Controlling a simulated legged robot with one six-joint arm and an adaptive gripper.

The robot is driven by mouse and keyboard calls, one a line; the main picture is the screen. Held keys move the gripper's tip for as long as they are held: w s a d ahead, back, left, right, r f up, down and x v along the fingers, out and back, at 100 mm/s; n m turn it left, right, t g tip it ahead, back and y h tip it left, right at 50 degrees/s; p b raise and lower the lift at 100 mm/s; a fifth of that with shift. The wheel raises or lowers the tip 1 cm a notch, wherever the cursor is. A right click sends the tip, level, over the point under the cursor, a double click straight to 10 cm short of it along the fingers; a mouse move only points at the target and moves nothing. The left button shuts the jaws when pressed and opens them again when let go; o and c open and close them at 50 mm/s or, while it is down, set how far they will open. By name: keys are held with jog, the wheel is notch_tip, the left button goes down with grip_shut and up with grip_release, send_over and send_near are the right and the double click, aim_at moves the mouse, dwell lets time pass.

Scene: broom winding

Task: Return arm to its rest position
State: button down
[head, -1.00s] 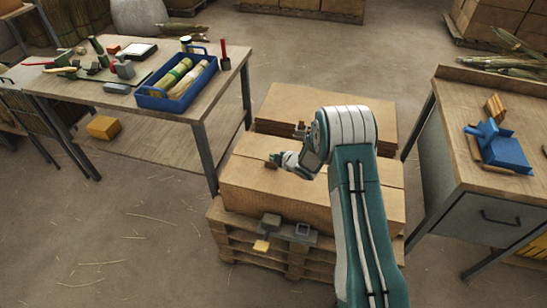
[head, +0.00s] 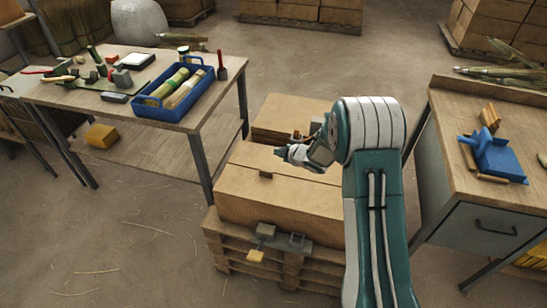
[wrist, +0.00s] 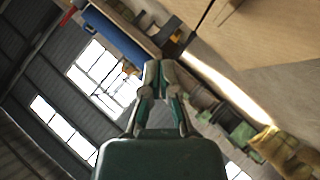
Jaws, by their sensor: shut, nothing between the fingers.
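My teal and white arm (head: 376,140) is bent over the cardboard boxes, with its elbow high and its forearm pointing left. My gripper (head: 283,152) is at the left end of the arm, above the boxes and apart from the left workbench. In the wrist view my gripper (wrist: 158,68) has its fingers closed together with nothing between them. Part of the wrist is hidden behind the arm's large joint.
Cardboard boxes (head: 265,198) lie on a wooden pallet (head: 232,250). The left workbench (head: 60,92) holds a blue tray (head: 150,106) and several tools. The right workbench (head: 455,100) carries a blue dustpan (head: 500,160). Bare floor (head: 130,240) is clear at the lower left.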

jog(key=s+d+r+m+h, duration=0.3)
jog(key=s+d+r, duration=0.1)
jog(key=r, duration=0.4)
jog(key=s+d+r+m+t+h, duration=0.1)
jog(key=s+d+r+m+h, duration=0.2)
jog(key=r, duration=0.4)
jog(key=s+d+r+m+h, duration=0.25)
jog(key=s+d+r, duration=0.25)
jog(key=r, duration=0.3)
jog(key=s+a+r+m+g+y, duration=0.1)
jog(key=s+m, duration=0.3)
jog(key=s, duration=1)
jog(key=s+a+r+m+g, duration=0.1)
jog(key=s+m+g, duration=0.3)
jog(key=s, duration=1.1)
jog(key=shift+s+a+r+m+y, duration=0.15)
jog(key=shift+a+r+m+y, duration=0.25)
jog(key=shift+a+m, duration=0.4)
